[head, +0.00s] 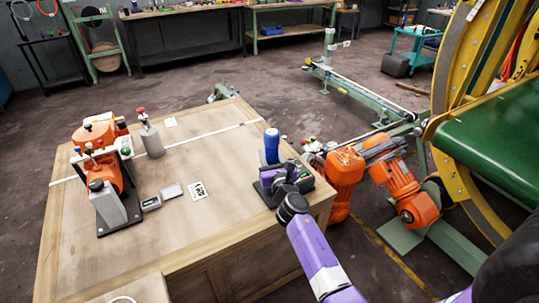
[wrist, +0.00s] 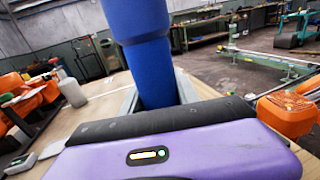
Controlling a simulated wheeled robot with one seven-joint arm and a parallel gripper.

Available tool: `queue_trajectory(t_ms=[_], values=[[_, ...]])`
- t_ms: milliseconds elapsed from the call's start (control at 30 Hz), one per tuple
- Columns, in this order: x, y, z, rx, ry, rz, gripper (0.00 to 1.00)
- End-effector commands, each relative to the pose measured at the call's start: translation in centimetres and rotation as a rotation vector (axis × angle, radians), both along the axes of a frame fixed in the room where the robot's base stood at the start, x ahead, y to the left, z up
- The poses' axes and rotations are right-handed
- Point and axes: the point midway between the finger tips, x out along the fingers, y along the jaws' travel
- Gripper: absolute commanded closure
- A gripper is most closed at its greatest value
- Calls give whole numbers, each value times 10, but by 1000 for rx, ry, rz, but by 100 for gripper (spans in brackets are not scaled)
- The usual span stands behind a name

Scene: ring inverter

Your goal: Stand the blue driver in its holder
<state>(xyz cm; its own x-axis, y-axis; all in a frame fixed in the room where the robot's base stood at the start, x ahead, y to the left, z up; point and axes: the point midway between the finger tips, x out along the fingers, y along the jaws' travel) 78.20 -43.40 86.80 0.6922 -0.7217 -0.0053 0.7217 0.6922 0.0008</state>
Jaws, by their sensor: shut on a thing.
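The blue driver (head: 272,146) stands upright near the right edge of the wooden table. My gripper (head: 272,166) is shut on it, with the purple and black wrist on the near side. In the wrist view the blue driver (wrist: 150,50) rises between the two grey fingers (wrist: 158,98), and its lower end is hidden behind the gripper body. A dark base (head: 322,192), which looks like the holder, sits on the table under and beside my gripper. My gripper hides most of it, so I cannot tell whether the driver's lower end is inside it.
On the table (head: 235,235) are an orange machine on a dark base (head: 118,212), a grey bottle with a red top (head: 152,143), small grey boxes (head: 171,191) and a printed card (head: 197,190). An orange robot arm (head: 345,168) stands close beyond the right edge.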

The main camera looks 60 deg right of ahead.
Motion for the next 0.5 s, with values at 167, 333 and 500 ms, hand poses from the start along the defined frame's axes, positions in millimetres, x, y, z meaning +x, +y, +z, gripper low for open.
queue_trajectory(t_ms=[167,333,500], values=[[1,0,2,-4,-3,1,100],[1,0,0,-3,-4,1,100],[1,0,-2,-4,-3,1,100]])
